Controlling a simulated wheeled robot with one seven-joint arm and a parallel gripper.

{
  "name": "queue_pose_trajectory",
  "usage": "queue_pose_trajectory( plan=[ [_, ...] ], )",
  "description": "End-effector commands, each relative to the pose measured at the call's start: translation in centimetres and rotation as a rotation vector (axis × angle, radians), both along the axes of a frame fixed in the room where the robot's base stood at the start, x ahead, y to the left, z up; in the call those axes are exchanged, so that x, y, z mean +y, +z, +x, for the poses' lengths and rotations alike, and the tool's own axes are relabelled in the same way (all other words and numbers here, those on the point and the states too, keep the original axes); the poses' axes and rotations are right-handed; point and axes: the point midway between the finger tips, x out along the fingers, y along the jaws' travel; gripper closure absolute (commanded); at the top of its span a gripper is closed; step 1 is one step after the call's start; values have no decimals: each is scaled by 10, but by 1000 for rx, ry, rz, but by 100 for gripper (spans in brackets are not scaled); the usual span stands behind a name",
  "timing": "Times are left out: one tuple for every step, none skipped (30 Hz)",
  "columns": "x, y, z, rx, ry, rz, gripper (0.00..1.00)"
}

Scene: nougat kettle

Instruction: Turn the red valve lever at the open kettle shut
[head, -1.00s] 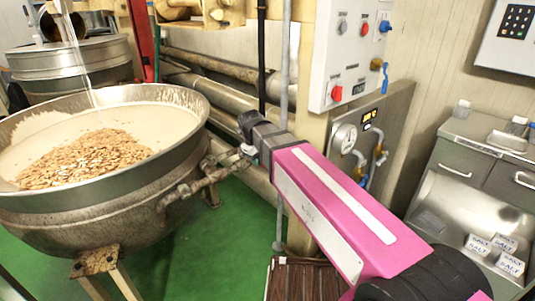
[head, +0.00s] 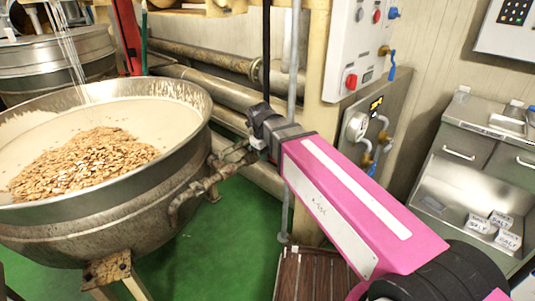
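The open kettle (head: 95,225) is a wide steel bowl at the left in the head view, holding a pale mass with brown nuts on top. A rusty outlet pipe (head: 190,195) leaves its right side and runs up to a fitting beside my gripper (head: 245,152). My gripper is at the end of my pink arm, close to the pipe's upper end; I cannot tell whether they touch. A small reddish spot shows under the gripper body, but no red lever is clearly visible; the gripper may hide it. The finger opening is too small and dark to judge.
A white control panel (head: 358,45) with a red knob and a steel gauge box (head: 378,130) with blue-handled valves stand right of my arm. Large pipes (head: 200,88) run behind the kettle. A second kettle (head: 55,65) stands back left. Green floor (head: 235,235) is open below the pipe.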

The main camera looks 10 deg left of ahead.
Motion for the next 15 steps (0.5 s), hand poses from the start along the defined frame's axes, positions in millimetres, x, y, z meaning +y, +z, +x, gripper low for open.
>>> queue_pose_trajectory(
  plan=[
    [0,0,0,1,0,1,55],
    [0,0,0,0,1,0,53],
    [0,0,0,0,1,0,53],
    [0,0,0,0,1,0,53],
    [0,0,0,-1,1,-1,53],
    [0,0,0,-1,1,-1,53],
    [0,0,0,-1,1,-1,53],
    [0,0,0,-2,1,-1,53],
    [0,0,0,-2,1,-1,53],
    [0,0,0,-1,2,-1,53],
    [0,1,0,-1,2,-1,53],
    [0,2,0,-1,2,-1,53],
    [0,4,0,-1,2,-1,53],
    [0,6,0,-1,2,-1,53],
    [1,9,-1,-1,2,-1,53]
  ],
)
